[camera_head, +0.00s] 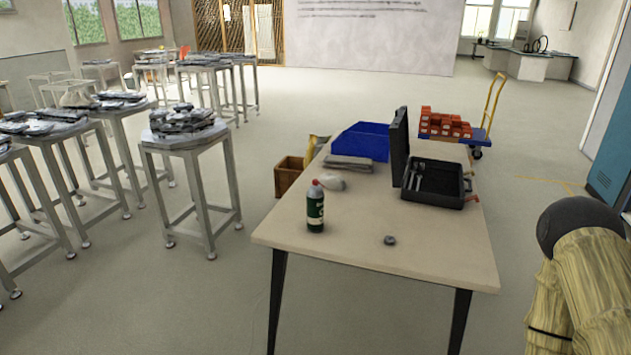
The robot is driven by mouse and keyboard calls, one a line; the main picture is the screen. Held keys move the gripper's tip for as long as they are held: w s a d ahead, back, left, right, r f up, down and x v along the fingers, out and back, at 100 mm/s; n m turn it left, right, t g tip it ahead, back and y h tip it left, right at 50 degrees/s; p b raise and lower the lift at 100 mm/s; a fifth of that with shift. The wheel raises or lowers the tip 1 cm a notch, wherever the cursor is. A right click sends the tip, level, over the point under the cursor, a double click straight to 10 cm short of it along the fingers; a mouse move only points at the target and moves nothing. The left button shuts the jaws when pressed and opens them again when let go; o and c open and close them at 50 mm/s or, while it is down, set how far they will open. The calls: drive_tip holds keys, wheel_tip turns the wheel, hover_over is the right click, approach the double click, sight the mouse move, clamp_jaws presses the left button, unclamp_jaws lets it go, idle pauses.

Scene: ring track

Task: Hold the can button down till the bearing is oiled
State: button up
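A dark green spray can (315,208) with a pale label and a reddish and whitish top stands upright on the near left part of the light table (375,255). Its button is too small to make out. A small grey round piece, apparently the bearing (390,240), lies on the table to the right of the can and nearer the front edge. Nothing touches either of them. Part of my arm shows at the lower right, off the table's right side. My gripper is not in view.
An open black toolbox (433,200) stands on the table's right side. A grey cloth (349,163), a whitish lump (330,182) and a blue bin (362,142) are farther back. Stools with dark parts (185,140) stand left. A trolley (478,136) with red boxes is behind.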

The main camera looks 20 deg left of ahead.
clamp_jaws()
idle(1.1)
